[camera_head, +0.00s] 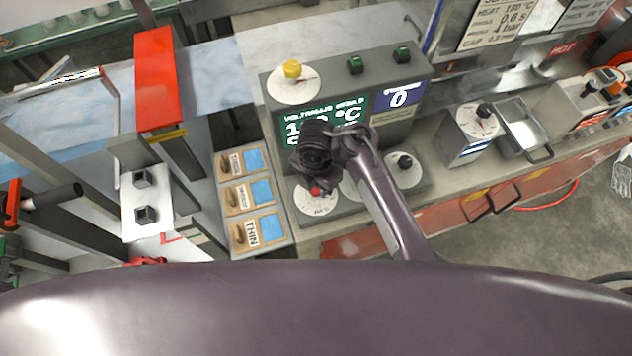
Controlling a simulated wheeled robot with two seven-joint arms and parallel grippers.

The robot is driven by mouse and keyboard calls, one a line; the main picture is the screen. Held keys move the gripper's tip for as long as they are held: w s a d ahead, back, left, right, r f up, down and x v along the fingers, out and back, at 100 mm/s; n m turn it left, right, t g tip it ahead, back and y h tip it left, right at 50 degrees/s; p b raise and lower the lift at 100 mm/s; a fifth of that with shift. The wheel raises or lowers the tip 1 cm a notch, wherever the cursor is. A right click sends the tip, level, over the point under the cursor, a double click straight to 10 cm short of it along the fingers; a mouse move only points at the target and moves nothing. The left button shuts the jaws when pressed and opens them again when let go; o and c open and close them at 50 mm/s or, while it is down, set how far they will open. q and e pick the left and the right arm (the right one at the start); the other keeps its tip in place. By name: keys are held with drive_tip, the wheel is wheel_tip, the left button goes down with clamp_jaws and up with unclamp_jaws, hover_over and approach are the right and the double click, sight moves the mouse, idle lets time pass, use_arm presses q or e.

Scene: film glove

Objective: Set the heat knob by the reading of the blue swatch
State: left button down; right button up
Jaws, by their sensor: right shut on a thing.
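The white dial face (317,206) shows around the knob. No label on the panel clearly names the heat knob. Left of the panel, a card rack (282,241) holds three tan cards with blue swatches (270,228); the lowest card reads THIN. My left gripper is out of view.
A blue display (399,96) reads 0. A separate dial box (468,131) and metal tray (523,130) stand at right. A red bar (156,78) rises at left.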

idle(0.3)
drive_tip(key=o, duration=1)
drive_tip(key=shift+c, duration=0.2)
